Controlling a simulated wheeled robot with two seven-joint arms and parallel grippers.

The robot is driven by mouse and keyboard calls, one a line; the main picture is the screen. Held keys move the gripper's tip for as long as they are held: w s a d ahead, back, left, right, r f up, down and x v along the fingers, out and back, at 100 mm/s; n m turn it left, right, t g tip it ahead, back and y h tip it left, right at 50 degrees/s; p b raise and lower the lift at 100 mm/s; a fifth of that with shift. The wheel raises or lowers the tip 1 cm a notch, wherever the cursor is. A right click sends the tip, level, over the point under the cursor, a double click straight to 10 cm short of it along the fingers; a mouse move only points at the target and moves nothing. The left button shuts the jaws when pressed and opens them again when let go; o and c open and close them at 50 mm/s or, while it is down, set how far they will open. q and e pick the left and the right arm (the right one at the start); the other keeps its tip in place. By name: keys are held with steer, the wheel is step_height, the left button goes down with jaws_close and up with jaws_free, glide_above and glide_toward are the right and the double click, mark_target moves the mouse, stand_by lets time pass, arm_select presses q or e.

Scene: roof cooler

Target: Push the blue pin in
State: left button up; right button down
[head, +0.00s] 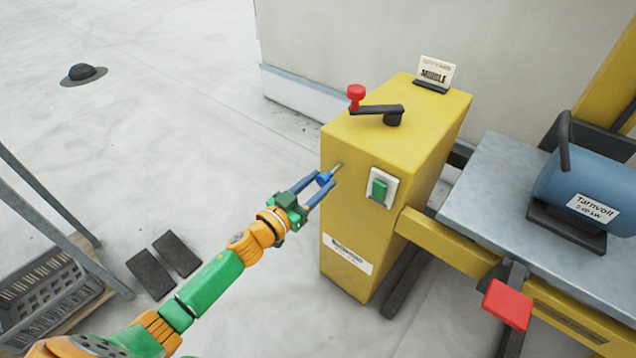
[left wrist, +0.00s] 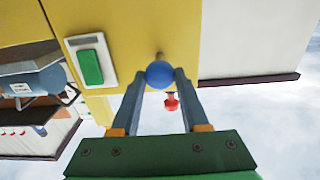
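The blue pin (head: 325,178) has a round blue knob on a thin metal shaft. My right gripper is in neither view.
A green switch (head: 379,190) is on the housing's front face, and a black crank with a red knob (head: 356,93) is on top. A blue motor (head: 590,190) stands right on a grey plate. A red pedal (head: 508,304) is below.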

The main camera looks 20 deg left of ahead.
arm_select(q)
jaws_close()
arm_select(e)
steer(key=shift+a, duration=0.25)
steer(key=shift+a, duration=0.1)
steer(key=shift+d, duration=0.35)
